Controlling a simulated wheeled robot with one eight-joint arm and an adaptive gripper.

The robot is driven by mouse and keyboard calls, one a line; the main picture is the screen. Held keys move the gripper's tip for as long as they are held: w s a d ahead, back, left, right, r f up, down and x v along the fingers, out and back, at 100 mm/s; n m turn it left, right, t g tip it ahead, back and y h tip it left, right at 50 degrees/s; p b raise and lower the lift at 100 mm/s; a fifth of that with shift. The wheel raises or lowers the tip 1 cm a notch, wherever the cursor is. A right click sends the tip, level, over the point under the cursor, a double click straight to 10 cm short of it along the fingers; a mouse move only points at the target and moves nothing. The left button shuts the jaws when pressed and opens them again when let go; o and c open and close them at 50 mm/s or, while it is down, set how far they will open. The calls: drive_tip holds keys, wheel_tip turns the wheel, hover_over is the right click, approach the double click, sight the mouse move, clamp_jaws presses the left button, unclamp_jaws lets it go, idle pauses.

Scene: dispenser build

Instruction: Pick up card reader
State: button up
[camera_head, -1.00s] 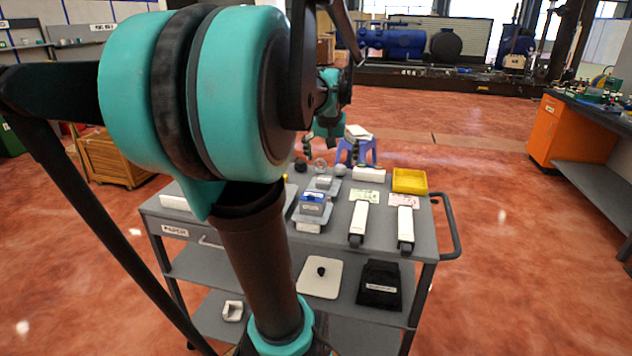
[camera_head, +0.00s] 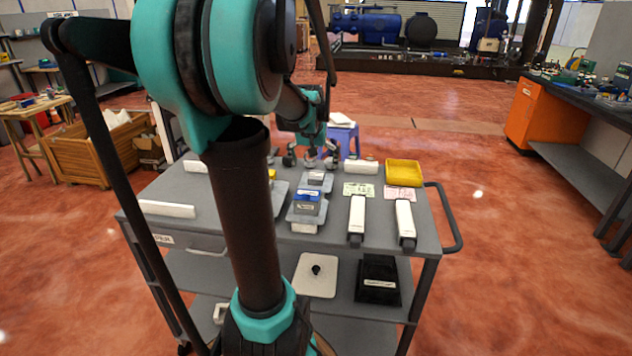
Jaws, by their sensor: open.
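I cannot tell for sure which item is the card reader. A small grey block with a blue top (camera_head: 308,199) sits in a light tray near the middle of the grey cart top. A smaller grey box (camera_head: 317,179) sits in another tray just behind it. Two long white bars with dark front ends, a left one (camera_head: 357,214) and a right one (camera_head: 404,217), lie to the right. My gripper (camera_head: 311,161) points down at the cart's back edge, behind the small grey box. Its fingers are apart, around or just behind a small round grey item that they partly hide.
A yellow bin (camera_head: 404,172) and a white box (camera_head: 361,166) stand at the back right of the cart. A green card (camera_head: 358,189) and a pink card (camera_head: 399,193) lie behind the bars. A white strip (camera_head: 167,209) lies left. My arm hides part of the cart.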

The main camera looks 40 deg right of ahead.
sight(316, 175)
drive_tip(key=shift+d+x, duration=0.1)
drive_tip(key=shift+x, duration=1.75)
drive_tip(key=shift+d+x, duration=0.15)
drive_tip(key=shift+x, duration=1.65)
drive_tip(key=shift+w+r, duration=0.1)
drive_tip(key=shift+a, duration=0.1)
drive_tip(key=c, duration=1.6)
